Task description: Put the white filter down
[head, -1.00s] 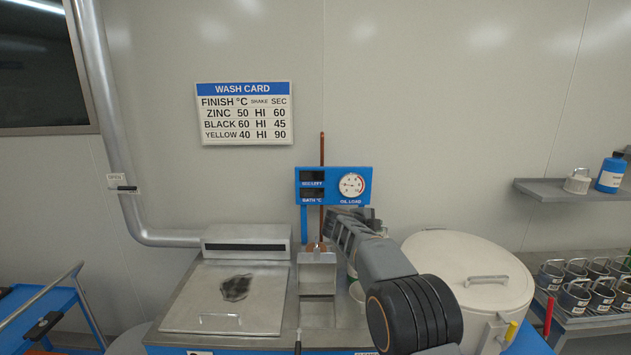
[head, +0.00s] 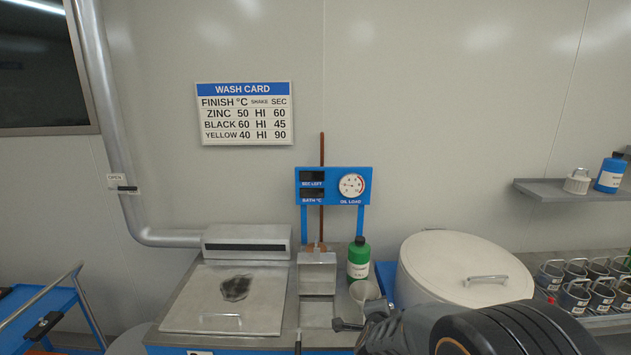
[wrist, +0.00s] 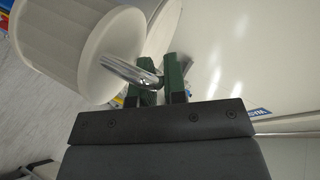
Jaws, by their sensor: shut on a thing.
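The white filter (wrist: 85,45) is a pale cylinder with a ribbed side and a bent metal handle. In the wrist view it hangs tilted at the upper left. My gripper (wrist: 160,80) is shut on its handle, with green finger pads on either side of the metal. In the head view my arm's end shows at the lower middle, in front of the bench. I cannot make out the held filter there.
A bench with a lidded bath (head: 222,300), a green bottle (head: 358,258) and a pale cup (head: 365,290) stands ahead. A large white drum (head: 460,270) is to the right. Another white ribbed cylinder (head: 577,181) sits on the shelf (head: 560,192). Several metal canisters (head: 600,295) stand below it.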

